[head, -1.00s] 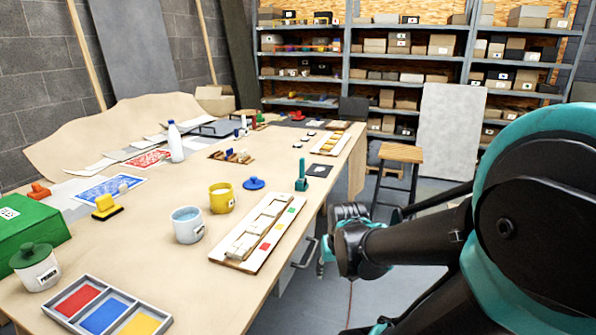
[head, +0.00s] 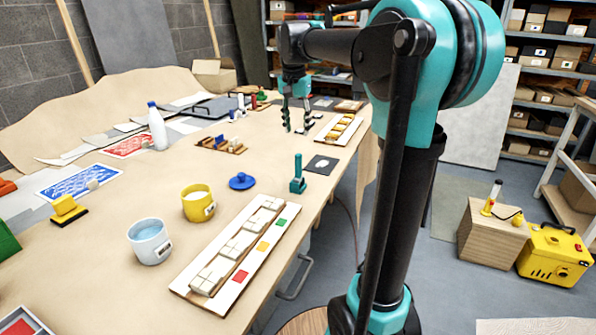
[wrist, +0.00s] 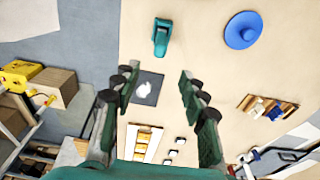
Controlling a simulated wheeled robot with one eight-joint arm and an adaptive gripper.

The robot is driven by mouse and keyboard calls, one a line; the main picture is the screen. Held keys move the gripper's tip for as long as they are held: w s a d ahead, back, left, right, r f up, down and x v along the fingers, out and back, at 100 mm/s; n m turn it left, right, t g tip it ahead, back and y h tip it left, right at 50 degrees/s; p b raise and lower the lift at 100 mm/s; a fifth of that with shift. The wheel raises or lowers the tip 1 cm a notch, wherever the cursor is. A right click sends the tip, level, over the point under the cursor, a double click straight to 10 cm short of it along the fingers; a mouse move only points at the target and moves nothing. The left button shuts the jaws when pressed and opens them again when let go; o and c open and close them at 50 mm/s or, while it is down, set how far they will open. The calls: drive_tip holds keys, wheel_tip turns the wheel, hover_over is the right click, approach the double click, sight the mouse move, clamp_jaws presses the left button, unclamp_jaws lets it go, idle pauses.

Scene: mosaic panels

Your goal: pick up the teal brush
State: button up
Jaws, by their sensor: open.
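The teal brush (head: 298,177) stands upright on the table near its right edge in the head view, beside a dark square pad. In the wrist view the teal brush (wrist: 161,37) is seen from above, at the top, beyond the fingertips. My gripper (head: 297,129) points down above the table, farther back than the brush in the head view. In the wrist view my gripper (wrist: 157,80) has its fingers wide apart with nothing between them.
A blue round lid (head: 242,181) lies left of the brush. A long tile panel (head: 232,258) lies in front of it. A yellow cup (head: 197,203) and a white cup (head: 149,242) stand nearer. The dark pad (head: 322,164) lies just behind the brush.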

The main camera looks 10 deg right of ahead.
sight(299, 165)
drive_tip(key=f, duration=0.9)
drive_tip(key=w+f, duration=0.1)
drive_tip(key=f, duration=0.4)
drive_tip(key=shift+d+f, duration=0.3)
drive_tip(key=shift+d, duration=0.1)
clamp_jaws()
